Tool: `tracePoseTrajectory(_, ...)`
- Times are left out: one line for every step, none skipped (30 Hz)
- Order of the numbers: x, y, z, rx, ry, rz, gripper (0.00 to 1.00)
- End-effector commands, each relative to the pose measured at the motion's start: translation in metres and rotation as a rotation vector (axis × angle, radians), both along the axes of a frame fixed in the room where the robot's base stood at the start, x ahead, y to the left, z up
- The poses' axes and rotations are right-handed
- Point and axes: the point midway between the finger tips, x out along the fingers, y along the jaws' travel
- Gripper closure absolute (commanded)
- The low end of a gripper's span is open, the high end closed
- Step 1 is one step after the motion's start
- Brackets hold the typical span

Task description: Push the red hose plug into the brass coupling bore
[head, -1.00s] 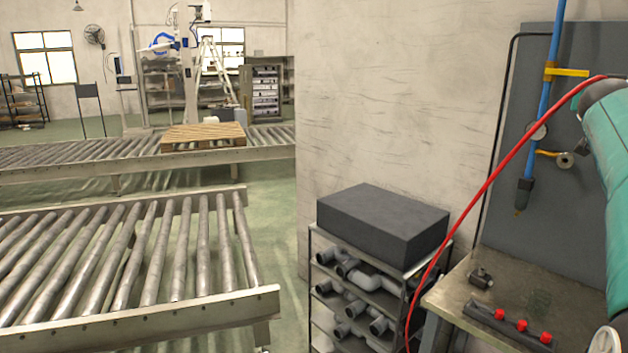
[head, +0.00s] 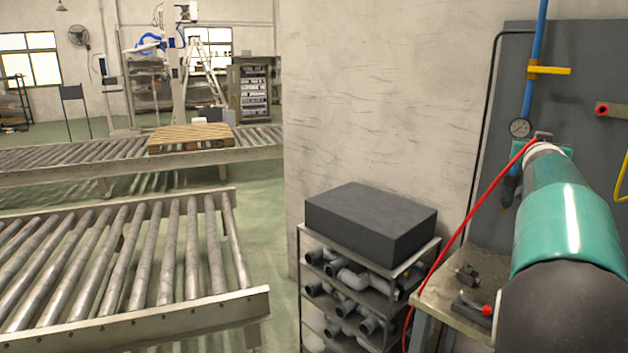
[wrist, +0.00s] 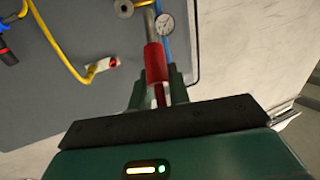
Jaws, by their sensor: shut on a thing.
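My gripper (wrist: 155,88) is shut on the red hose plug (wrist: 155,62), seen in the wrist view. The plug's metal nose points up the picture, toward the grey panel. The brass coupling (wrist: 123,8), a round ring with a dark bore, sits at the top edge of the wrist view, just left of the nose. The nose appears beside the bore, not in it; the depth between them is hard to judge. In the head view my arm hides the coupling and plug, and the red hose (head: 470,215) runs from the arm's far end down to the left.
A pressure gauge (head: 520,128) and blue pipe (head: 534,50) are close to my arm's end. Below are a workbench (head: 450,305) and a shelf rack (head: 345,285).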

Motion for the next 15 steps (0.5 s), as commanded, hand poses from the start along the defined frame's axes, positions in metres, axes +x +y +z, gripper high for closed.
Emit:
tracePoseTrajectory(0.004,0.002,-0.007,0.001,0.0,0.01,1.0)
tracePoseTrajectory(0.006,0.003,-0.01,0.0,-0.001,0.017,1.0)
tracePoseTrajectory(0.01,0.005,-0.017,0.001,0.0,0.028,1.0)
tracePoseTrajectory(0.014,0.006,-0.024,0.002,0.001,0.041,1.0)
tracePoseTrajectory(0.018,0.008,-0.031,0.003,0.001,0.051,1.0)
tracePoseTrajectory(0.023,0.011,-0.04,0.002,0.001,0.067,1.0)
tracePoseTrajectory(0.026,0.013,-0.046,0.002,0.0,0.077,1.0)
tracePoseTrajectory(0.028,0.014,-0.05,0.002,-0.001,0.087,1.0)
tracePoseTrajectory(0.032,0.017,-0.058,0.002,0.0,0.1,1.0)
tracePoseTrajectory(0.035,0.019,-0.064,0.002,0.0,0.111,1.0)
tracePoseTrajectory(0.038,0.021,-0.069,0.003,-0.001,0.121,1.0)
tracePoseTrajectory(0.042,0.023,-0.077,0.002,-0.001,0.133,1.0)
tracePoseTrajectory(0.045,0.026,-0.085,0.004,0.0,0.145,1.0)
tracePoseTrajectory(0.048,0.028,-0.092,0.004,0.001,0.156,1.0)
tracePoseTrajectory(0.052,0.032,-0.1,0.003,-0.001,0.172,1.0)
